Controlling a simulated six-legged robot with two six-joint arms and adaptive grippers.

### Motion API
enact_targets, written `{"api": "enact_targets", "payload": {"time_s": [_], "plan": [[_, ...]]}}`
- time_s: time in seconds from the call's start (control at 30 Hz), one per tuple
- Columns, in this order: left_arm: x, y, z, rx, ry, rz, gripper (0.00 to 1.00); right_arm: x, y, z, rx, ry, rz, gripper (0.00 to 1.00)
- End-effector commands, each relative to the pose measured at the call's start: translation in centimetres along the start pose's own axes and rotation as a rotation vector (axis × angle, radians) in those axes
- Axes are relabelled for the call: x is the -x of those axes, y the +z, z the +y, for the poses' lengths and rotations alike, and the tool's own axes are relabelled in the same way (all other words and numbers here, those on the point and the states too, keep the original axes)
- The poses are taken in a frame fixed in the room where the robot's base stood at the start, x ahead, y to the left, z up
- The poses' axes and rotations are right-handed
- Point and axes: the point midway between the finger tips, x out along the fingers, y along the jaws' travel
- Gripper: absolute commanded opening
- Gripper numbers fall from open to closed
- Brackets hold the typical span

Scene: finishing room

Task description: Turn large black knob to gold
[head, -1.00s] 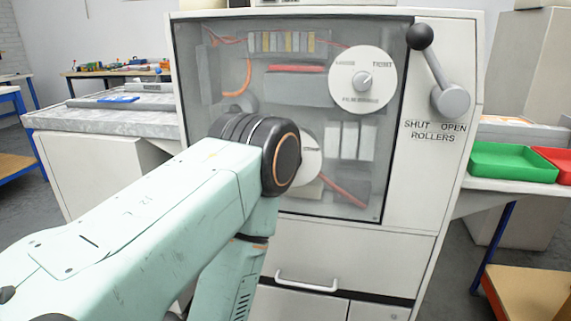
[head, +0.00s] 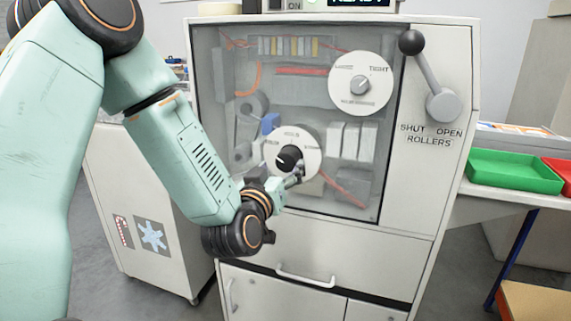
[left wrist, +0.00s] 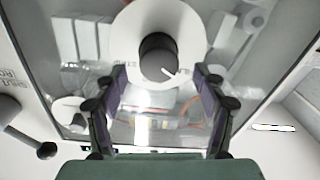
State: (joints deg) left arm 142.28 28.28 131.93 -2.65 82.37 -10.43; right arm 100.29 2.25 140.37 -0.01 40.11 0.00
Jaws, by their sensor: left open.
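The large black knob (head: 289,158) sits at the centre of the lower white dial (head: 309,160) on the machine's front. Words around this dial are too small to read surely. In the left wrist view the knob (left wrist: 158,54) shows a white pointer mark slanting to the picture's lower right. My left gripper (head: 296,177) is at the dial's lower edge, just below the knob in the head view. In the left wrist view its fingers (left wrist: 157,72) are open, one on each side of the knob, with gaps and no clear contact. My right gripper is not in view.
Above is another white dial (head: 361,84) with a small grey knob and LOOSE and TIGHT labels. A black-balled lever (head: 428,75) marked SHUT, OPEN and ROLLERS is at the right. A drawer handle (head: 305,280) is below. A green tray (head: 512,170) stands at right.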

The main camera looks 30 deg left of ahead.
Motion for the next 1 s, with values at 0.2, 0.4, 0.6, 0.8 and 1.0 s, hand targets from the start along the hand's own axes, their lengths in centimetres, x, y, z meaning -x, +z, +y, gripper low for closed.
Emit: {"api": "enact_targets", "payload": {"time_s": [0.2,0.4,0.6,0.8,1.0], "plan": [[-3.2,0.1,-0.3,-0.002,0.0,-0.001,0.71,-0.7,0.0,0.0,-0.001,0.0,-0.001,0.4],[-4.3,0.1,-0.3,0.0,-0.001,-0.002,0.71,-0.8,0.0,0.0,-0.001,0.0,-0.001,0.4],[-4.4,0.1,-0.2,0.0,-0.001,-0.003,0.71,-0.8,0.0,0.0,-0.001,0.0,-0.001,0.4],[-4.3,0.1,-0.1,0.0,-0.002,-0.003,0.6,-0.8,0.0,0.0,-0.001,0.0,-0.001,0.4],[-4.3,0.1,-0.1,0.0,-0.002,-0.003,0.43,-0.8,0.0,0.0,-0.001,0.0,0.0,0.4]]}}
